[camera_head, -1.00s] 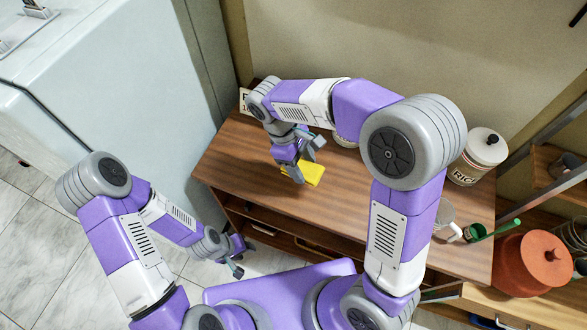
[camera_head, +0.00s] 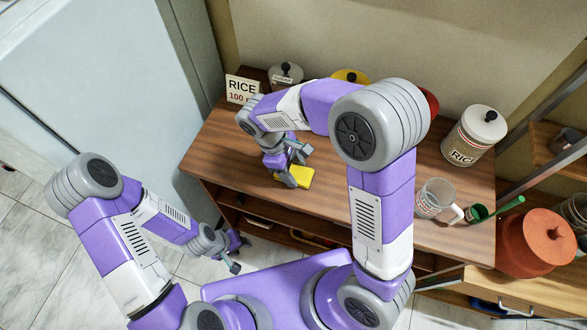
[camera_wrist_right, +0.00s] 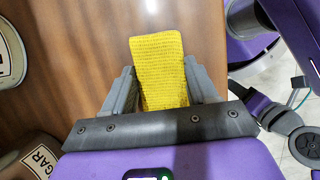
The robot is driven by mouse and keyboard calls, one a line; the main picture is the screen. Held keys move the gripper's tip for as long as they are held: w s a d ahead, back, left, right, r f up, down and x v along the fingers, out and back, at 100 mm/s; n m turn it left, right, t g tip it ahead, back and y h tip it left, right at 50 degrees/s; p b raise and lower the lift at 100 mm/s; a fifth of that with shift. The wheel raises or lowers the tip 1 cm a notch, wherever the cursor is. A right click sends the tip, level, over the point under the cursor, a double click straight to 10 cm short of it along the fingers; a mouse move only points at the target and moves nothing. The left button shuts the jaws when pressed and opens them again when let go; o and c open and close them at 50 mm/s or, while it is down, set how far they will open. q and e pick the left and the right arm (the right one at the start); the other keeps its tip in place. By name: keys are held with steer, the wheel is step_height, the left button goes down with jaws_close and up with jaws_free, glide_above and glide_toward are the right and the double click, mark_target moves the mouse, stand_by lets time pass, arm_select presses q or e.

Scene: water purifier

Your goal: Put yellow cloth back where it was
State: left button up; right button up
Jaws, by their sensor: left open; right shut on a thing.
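The yellow cloth (camera_head: 306,177) is over the wooden counter top, left of its middle and near the front edge. My right gripper (camera_head: 289,168) reaches down to it and is shut on it. In the right wrist view the cloth (camera_wrist_right: 160,62) sticks out flat between the two grey fingers of the right gripper (camera_wrist_right: 160,90). I cannot tell whether the cloth rests on the wood. My left gripper (camera_head: 238,256) is open and empty, low in front of the counter's left part.
The counter's middle (camera_head: 330,205) is clear.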

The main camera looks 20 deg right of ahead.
steer(key=shift+f, duration=0.1)
steer(key=o, duration=1)
steer(key=p+v, duration=0.4)
steer(key=v, duration=0.8)
steer(key=shift+r+p, duration=0.25)
steer(key=shift+p, duration=0.05)
